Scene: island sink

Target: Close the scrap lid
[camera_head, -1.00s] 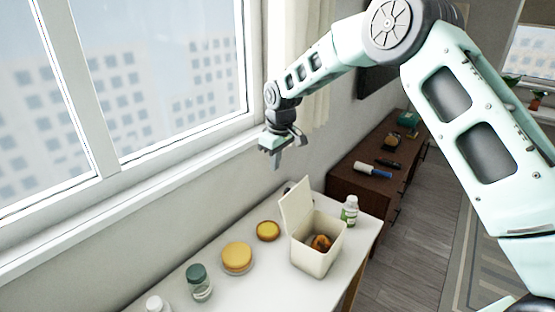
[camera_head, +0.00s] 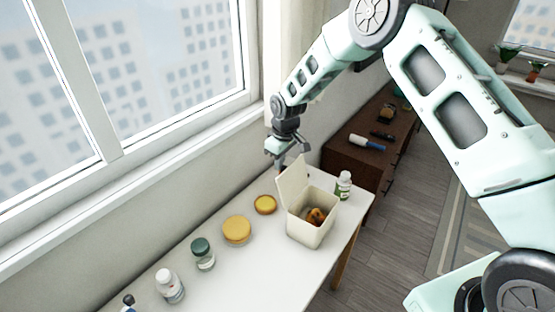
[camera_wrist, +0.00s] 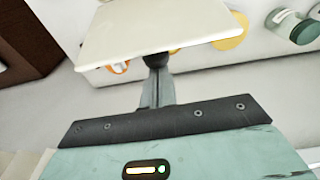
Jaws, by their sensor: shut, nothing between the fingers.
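The scrap bin (camera_head: 308,233) is a cream box on the white table, with brown and orange scraps (camera_head: 316,216) inside. Its lid (camera_head: 292,183) stands open, hinged up on the window side. In the wrist view the lid (camera_wrist: 160,32) is a broad pale panel across the top, just beyond my fingers. My gripper (camera_head: 281,166) is shut and empty, pointing down behind the raised lid, on its outer side. In the wrist view the gripper (camera_wrist: 156,62) has its fingertip close to the lid's lower edge; I cannot tell whether they touch.
The window wall is near my gripper. A brown cabinet (camera_head: 352,160) stands beyond.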

